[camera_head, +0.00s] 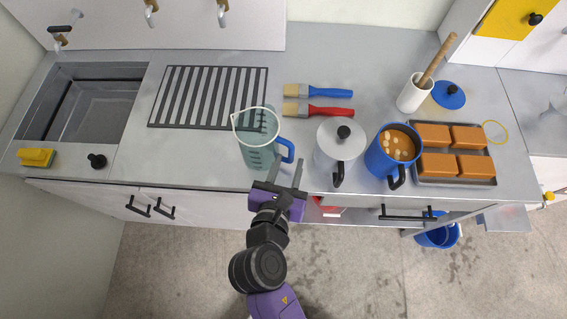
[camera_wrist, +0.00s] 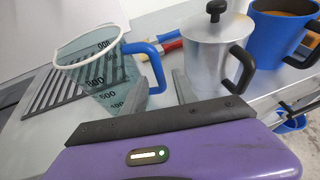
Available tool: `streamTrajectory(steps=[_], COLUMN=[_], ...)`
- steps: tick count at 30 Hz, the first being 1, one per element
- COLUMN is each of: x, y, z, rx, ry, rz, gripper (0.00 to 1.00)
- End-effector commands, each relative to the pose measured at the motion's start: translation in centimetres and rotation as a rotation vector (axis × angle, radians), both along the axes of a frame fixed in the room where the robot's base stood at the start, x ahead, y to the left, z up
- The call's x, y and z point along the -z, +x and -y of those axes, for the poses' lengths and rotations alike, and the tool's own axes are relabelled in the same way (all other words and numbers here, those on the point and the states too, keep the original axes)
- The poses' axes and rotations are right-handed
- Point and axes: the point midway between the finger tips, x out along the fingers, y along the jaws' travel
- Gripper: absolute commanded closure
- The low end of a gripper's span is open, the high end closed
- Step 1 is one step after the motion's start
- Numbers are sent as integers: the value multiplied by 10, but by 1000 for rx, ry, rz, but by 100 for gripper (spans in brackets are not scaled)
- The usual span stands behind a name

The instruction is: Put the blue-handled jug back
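The jug (camera_head: 257,148) is clear teal with a white rim and a blue handle (camera_head: 286,150). It stands upright on the counter at the front right corner of the black slatted rack, its handle turned right. In the wrist view the jug (camera_wrist: 95,72), with printed measuring marks, is at upper left, and its handle (camera_wrist: 150,65) is just beyond my fingers. My gripper (camera_head: 285,171) is at the counter's front edge, near the handle.
A metal pot (camera_head: 336,150) with a black-knobbed lid stands right of the jug. A blue pot (camera_head: 380,162) is beyond it, beside a tray of orange blocks (camera_head: 490,181). Two brushes (camera_head: 318,90) lie behind. The slatted rack (camera_head: 190,98) and sink (camera_head: 65,110) are left.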

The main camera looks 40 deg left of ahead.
Motion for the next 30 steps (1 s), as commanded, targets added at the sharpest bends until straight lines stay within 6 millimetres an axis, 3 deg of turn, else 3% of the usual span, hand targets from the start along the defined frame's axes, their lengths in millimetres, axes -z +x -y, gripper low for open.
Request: streamTrajectory(steps=[3,9,22,26,30], x=[-8,-18,-17,1,24], y=[-21,-41,-46,-46,-58], z=[8,16,25,59,123], rx=[0,0,12,89,269], ry=[-1,-1,23,178,532], rz=[0,1,-15,-115,-305], gripper=[65,65,65,65,65])
